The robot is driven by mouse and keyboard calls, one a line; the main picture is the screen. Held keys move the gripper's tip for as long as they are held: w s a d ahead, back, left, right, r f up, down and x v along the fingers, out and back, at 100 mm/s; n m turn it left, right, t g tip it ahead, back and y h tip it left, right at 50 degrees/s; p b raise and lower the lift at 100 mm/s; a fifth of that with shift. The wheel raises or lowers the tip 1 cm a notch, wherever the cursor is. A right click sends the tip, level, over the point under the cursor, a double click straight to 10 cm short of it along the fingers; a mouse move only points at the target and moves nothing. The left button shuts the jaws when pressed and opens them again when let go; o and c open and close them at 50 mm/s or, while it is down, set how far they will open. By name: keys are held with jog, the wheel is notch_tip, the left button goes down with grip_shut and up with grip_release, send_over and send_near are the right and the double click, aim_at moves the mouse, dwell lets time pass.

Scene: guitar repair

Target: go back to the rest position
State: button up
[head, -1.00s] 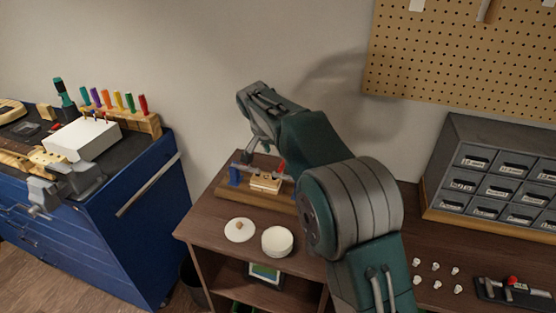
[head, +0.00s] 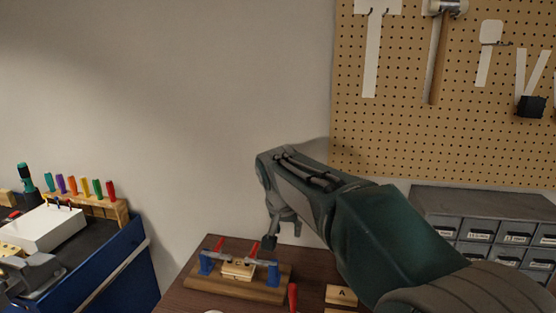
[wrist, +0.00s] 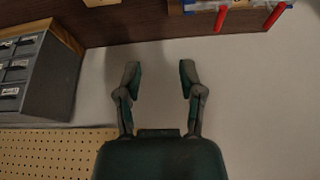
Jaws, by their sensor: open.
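My gripper (wrist: 160,82) is open and empty in the wrist view, with its two fingers apart and bare wall between and behind them. In the head view my gripper (head: 274,236) points down near the wall, above and partly in front of a wooden fixture (head: 225,286) with blue posts and red-handled clamps. I cannot tell from the head view how far it is from the fixture. A small pale wooden block (head: 238,270) sits in the fixture. My arm reaches in from the lower right.
A pegboard (head: 380,140) with hanging tools covers the right wall. Grey drawers (head: 478,236) stand below it. A block marked A (head: 341,294) lies on the brown bench (head: 190,297). A blue cabinet (head: 125,280) with a screwdriver rack (head: 95,205) is at left. The wall between is clear.

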jog(key=s+d+r+n, duration=0.1)
jog(key=s+d, duration=0.4)
jog(key=s, duration=0.2)
jog(key=s+d+r, duration=0.1)
jog(key=s+d, duration=0.3)
jog(key=s, duration=0.3)
jog(key=s+d+f+n, duration=0.1)
jog(key=s+d+f, duration=0.1)
jog(key=s, duration=0.5)
jog(key=s+d+f+n+t+y, duration=0.1)
jog(key=s+d+f, duration=0.2)
jog(key=s+f, duration=0.2)
jog(key=s, duration=0.3)
jog(key=shift+s, duration=0.15)
